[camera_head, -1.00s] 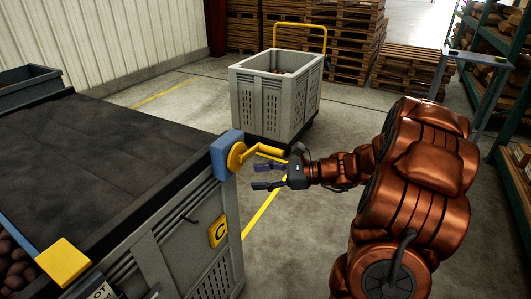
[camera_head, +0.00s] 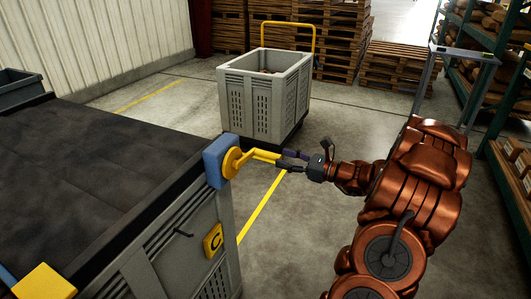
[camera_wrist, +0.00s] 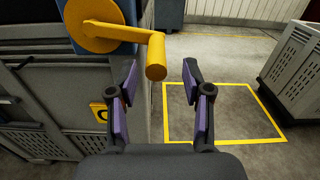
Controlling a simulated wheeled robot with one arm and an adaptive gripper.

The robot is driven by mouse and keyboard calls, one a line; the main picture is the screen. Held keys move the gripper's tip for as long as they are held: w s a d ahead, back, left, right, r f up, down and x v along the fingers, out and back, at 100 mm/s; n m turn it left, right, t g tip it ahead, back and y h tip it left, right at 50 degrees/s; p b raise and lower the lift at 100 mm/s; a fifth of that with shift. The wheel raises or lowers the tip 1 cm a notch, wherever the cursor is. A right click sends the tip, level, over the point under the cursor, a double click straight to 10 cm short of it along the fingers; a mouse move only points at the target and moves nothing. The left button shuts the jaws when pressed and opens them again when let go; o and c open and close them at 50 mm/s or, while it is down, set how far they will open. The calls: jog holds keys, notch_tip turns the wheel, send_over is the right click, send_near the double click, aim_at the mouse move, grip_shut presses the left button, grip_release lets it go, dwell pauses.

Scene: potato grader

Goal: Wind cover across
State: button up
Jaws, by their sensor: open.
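A dark cover (camera_head: 95,170) lies flat over the top of a large grey box (camera_head: 165,250) at the left. At the box's near right corner is a blue housing (camera_head: 213,165) with a yellow crank (camera_head: 233,162). The crank's arm and handle point right, towards my gripper (camera_head: 285,160). My gripper is open. In the wrist view the crank's round handle end (camera_wrist: 156,58) appears between the two purple-padded fingers (camera_wrist: 160,75), near their tips. I cannot tell whether either finger touches it.
A yellow plate marked C (camera_head: 213,241) is on the box's side. A grey slatted bin (camera_head: 250,105) with a yellow push bar stands behind the crank. Wooden pallets (camera_head: 400,78) are at the back and a green rack (camera_head: 490,130) at the right.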

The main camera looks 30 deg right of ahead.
aim_at(256, 151)
jog(key=x, duration=0.6)
jog(key=shift+w+a, duration=0.2)
jog(key=shift+a, duration=0.2)
grip_shut()
jog(key=shift+d, duration=0.1)
